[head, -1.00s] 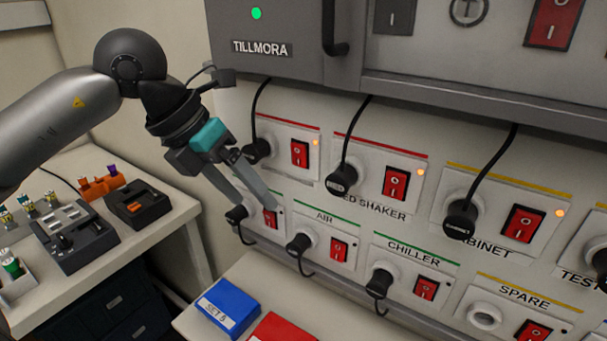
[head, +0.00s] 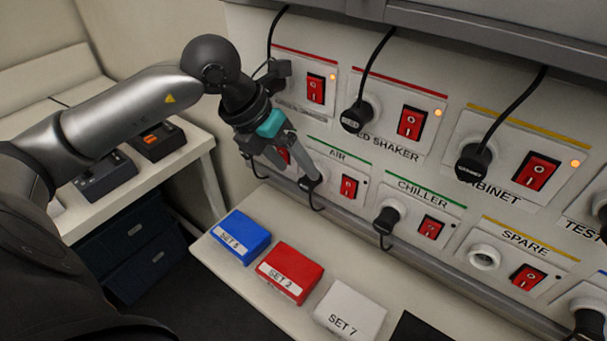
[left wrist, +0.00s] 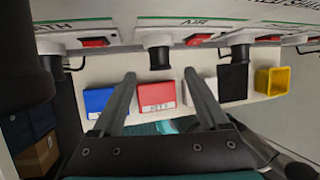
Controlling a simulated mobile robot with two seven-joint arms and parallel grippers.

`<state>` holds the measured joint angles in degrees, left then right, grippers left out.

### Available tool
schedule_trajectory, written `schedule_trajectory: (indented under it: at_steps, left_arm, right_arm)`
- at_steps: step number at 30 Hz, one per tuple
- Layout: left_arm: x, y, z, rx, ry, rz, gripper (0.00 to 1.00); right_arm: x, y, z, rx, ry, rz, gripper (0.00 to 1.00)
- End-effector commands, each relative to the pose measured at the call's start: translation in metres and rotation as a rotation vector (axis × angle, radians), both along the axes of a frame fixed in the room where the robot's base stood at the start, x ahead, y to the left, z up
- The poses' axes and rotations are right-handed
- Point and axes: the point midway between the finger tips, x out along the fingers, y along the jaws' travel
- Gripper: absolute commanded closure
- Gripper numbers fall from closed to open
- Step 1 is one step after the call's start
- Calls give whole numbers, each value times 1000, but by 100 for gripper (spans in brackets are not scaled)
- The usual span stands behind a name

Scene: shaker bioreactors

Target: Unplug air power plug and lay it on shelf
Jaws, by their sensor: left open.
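The air power plug (head: 311,184) is a black plug in the socket left of the red AIR switch (head: 349,187), its black cord hanging below. In the left wrist view the plug (left wrist: 159,58) shows between and beyond my two fingers. My left gripper (head: 292,177) is open and empty, its fingers close to the plug on the panel; contact cannot be told. It also shows in the left wrist view (left wrist: 160,77). The white shelf (head: 312,238) runs below the panel. My right gripper is not in view.
Blue (head: 240,237), red (head: 290,271) and white (head: 350,308) boxes stand on the shelf. The chiller plug (head: 387,220) sits right of the AIR socket. Another plug and red switch are partly behind my gripper. Bare shelf lies between the boxes and the panel.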

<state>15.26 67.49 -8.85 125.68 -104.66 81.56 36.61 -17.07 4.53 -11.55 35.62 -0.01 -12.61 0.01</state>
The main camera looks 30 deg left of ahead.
Motion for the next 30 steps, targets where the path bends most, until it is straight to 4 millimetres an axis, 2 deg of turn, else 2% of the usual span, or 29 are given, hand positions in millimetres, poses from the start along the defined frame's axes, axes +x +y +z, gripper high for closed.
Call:
schedule_trajectory:
  at_steps: [3,9,21,30]
  left_arm:
    - [8,-6,-19,-4,0,-1,23]
    - [16,-11,-38,-1,-1,1,23]
    - [18,-13,-43,0,-1,0,24]
    - [17,-12,-43,0,0,0,58]
  right_arm:
    - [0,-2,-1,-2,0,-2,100]
    - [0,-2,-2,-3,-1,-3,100]
    - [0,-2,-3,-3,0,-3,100]
    - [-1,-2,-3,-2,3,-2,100]
